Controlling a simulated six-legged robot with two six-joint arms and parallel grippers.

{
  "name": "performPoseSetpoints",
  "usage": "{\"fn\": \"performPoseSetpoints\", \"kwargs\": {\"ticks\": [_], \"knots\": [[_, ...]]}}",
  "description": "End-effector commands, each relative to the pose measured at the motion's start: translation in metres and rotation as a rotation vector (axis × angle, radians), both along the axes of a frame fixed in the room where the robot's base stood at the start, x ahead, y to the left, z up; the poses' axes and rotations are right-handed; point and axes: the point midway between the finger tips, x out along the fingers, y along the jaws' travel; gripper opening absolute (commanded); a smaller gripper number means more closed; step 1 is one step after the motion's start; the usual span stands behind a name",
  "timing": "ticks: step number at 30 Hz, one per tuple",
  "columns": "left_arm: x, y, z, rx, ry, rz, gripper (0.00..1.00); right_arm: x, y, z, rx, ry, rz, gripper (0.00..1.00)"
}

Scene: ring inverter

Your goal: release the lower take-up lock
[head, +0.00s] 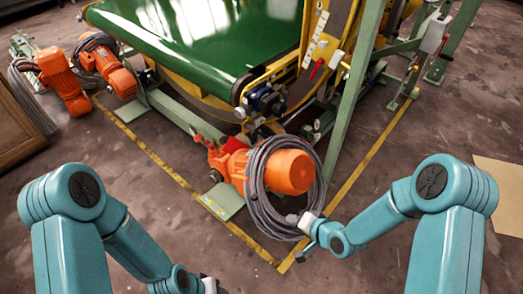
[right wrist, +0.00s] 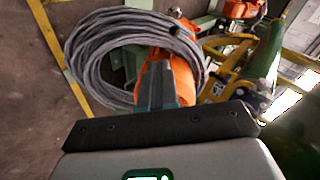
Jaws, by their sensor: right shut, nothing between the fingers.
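My right gripper (head: 302,221) is at the lower right edge of a grey cable coil (head: 262,205) that hangs around an orange motor (head: 290,172). In the right wrist view its fingers (right wrist: 157,84) are together and empty, in front of the orange motor (right wrist: 185,80), with the coil (right wrist: 110,60) to the left. I cannot tell whether they touch either. A red lever (head: 316,69) shows on the yellow frame, and a small red handle (head: 194,133) shows left of the motor. I cannot tell which is the lower take-up lock. My left gripper (head: 209,285) is at the bottom edge, its fingers unclear.
A green conveyor belt (head: 200,40) on a yellow and green frame fills the back. A green post (head: 350,95) stands right of the motor. More orange motors (head: 65,82) stand at the left. Yellow floor lines (head: 362,165) edge the machine; the floor at the right is mostly clear.

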Motion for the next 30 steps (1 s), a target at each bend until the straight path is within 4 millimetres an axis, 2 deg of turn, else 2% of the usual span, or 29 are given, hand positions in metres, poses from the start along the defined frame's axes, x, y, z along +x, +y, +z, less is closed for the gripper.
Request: {"fn": "performPoseSetpoints", "kwargs": {"ticks": [1, 3, 6, 10, 15, 30], "knots": [[0.001, 0.0, -0.052, 0.0, -0.001, 0.003, 0.43, 0.027, 0.002, -0.031, 0.083, -0.072, -0.026, 0.0], [0.001, 0.001, -0.084, 0.001, -0.003, 0.004, 0.43, 0.056, 0.007, -0.03, 0.225, -0.152, -0.04, 0.0], [0.002, 0.002, -0.124, 0.002, -0.003, 0.008, 0.43, 0.083, 0.014, -0.025, 0.42, -0.221, -0.013, 0.0], [0.002, 0.002, -0.16, 0.002, -0.005, 0.01, 0.43, 0.095, 0.022, -0.017, 0.609, -0.239, 0.064, 0.0], [0.003, 0.003, -0.179, 0.002, -0.006, 0.012, 0.43, 0.095, 0.026, -0.008, 0.73, -0.212, 0.142, 0.0], [0.003, 0.003, -0.178, 0.002, -0.006, 0.012, 0.43, 0.094, 0.028, -0.003, 0.754, -0.197, 0.158, 0.0]]}}
